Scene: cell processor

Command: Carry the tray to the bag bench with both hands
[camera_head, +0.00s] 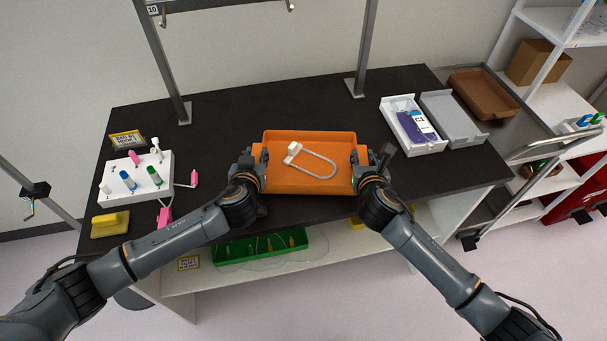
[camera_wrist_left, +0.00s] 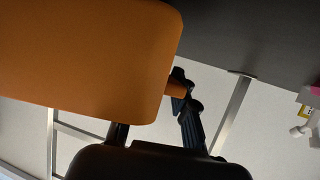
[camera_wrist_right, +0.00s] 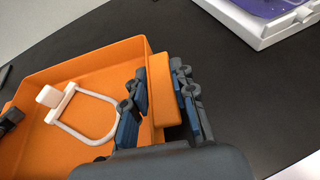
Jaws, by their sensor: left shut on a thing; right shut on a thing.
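The orange tray (camera_head: 310,185) is over the dark bench top (camera_head: 290,106) in the head view; I cannot tell whether it touches the bench. A white U-shaped clamp-like piece (camera_head: 318,163) lies in it. My left gripper (camera_head: 256,162) is shut on the tray's left end; the left wrist view shows the tray's underside (camera_wrist_left: 80,50) and the handle between the fingers (camera_wrist_left: 182,92). My right gripper (camera_head: 362,160) is shut on the right end; in the right wrist view its fingers close around the orange handle (camera_wrist_right: 162,88).
A white rack with coloured tubes (camera_head: 136,178) and a yellow block (camera_head: 110,224) stand left. A white tray with a purple bag (camera_head: 413,126) and a grey tray (camera_head: 452,118) are right. A metal post (camera_head: 362,60) rises behind. A green bin (camera_head: 262,246) sits on the lower shelf.

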